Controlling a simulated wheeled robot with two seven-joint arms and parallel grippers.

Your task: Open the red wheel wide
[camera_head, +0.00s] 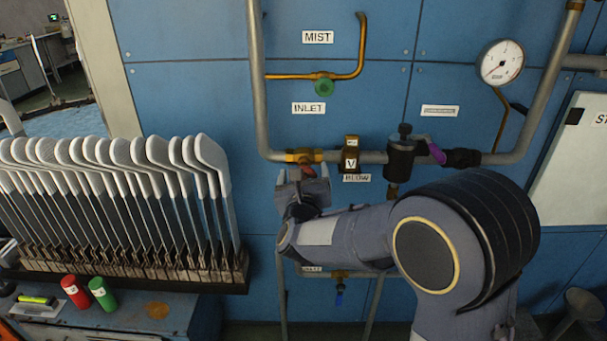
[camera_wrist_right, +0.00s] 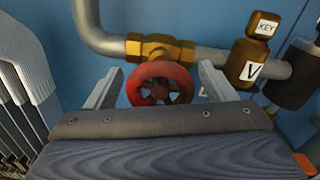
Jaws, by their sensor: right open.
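The red wheel (camera_wrist_right: 160,84) shows in the right wrist view, below a brass valve body (camera_wrist_right: 160,48) on a grey pipe. In the head view only a small part of the red wheel (camera_head: 307,171) shows behind my right gripper. My right gripper (camera_head: 302,180) is open in front of the wheel. In the right wrist view its two fingers stand to the left and right of the wheel, with a gap on each side. The gripper's palm covers what lies below the wheel. My left gripper is not in view.
A brass fitting marked V (camera_head: 350,155) and a black valve with a purple lever (camera_head: 402,155) sit to the right on the same pipe. A gauge (camera_head: 501,62) is at upper right. A rack of white-topped boards (camera_head: 110,195) stands left.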

